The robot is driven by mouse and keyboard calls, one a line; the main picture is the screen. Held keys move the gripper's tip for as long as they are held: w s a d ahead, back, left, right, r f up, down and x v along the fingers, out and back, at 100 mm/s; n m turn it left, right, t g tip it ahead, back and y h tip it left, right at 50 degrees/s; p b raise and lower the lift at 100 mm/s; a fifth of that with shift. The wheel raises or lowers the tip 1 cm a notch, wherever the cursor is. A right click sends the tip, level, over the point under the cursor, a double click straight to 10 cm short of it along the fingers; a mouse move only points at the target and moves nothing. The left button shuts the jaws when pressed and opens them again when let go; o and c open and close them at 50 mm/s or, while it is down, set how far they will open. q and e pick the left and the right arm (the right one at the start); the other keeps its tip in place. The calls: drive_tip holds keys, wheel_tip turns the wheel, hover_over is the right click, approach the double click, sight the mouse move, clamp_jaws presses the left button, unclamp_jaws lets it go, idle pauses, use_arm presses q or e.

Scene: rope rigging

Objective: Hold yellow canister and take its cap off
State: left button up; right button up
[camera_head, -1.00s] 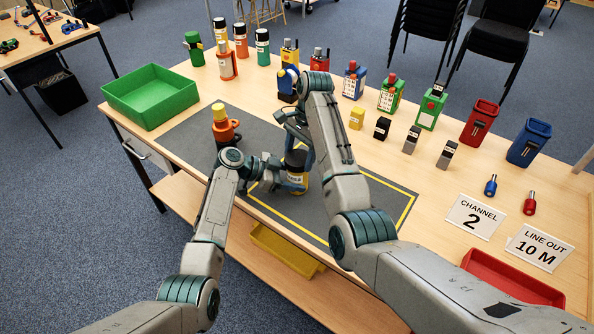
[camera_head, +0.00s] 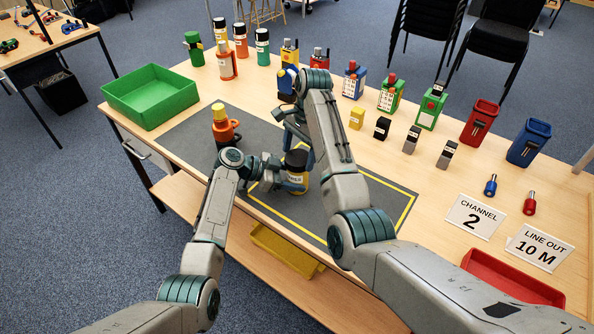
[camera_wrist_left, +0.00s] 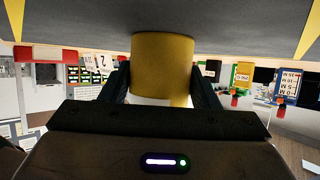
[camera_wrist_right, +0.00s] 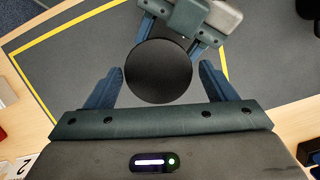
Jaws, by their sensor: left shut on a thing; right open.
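The yellow canister (camera_head: 297,188) is upright at the grey mat, with a white label and a black cap (camera_head: 297,157). My left gripper (camera_head: 296,182) is shut on its body from the left, below the cap. In the left wrist view, its yellow lower part (camera_wrist_left: 162,62) sits between my left fingers. My right gripper (camera_wrist_right: 160,85) is open, pointing down over the canister. In the right wrist view, the round black cap (camera_wrist_right: 158,70) lies between the open fingers, with gaps on both sides. My right arm partly hides the cap's surroundings in the head view.
An orange item with a yellow top (camera_head: 222,128) stands on the mat (camera_head: 185,135), left of the canister. A green tray (camera_head: 150,97) is at the back left. Several bottles and radios line the back. A red tray (camera_head: 510,280) is at the front right.

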wheel_tip(320, 180, up, 2)
drive_tip(key=m+t, duration=0.1)
drive_tip(key=m, duration=0.4)
drive_tip(key=shift+r+m, duration=0.15)
drive_tip(key=shift+m, duration=0.15)
drive_tip(key=m, duration=0.1)
drive_tip(key=r+m+t, duration=0.1)
drive_tip(key=m, duration=0.2)
drive_tip(key=shift+s+d+r+m+y, duration=0.1)
drive_tip(key=shift+s+r+m+y, duration=0.2)
drive_tip(key=shift+r+y, duration=0.1)
drive_tip(key=shift+m, duration=0.3)
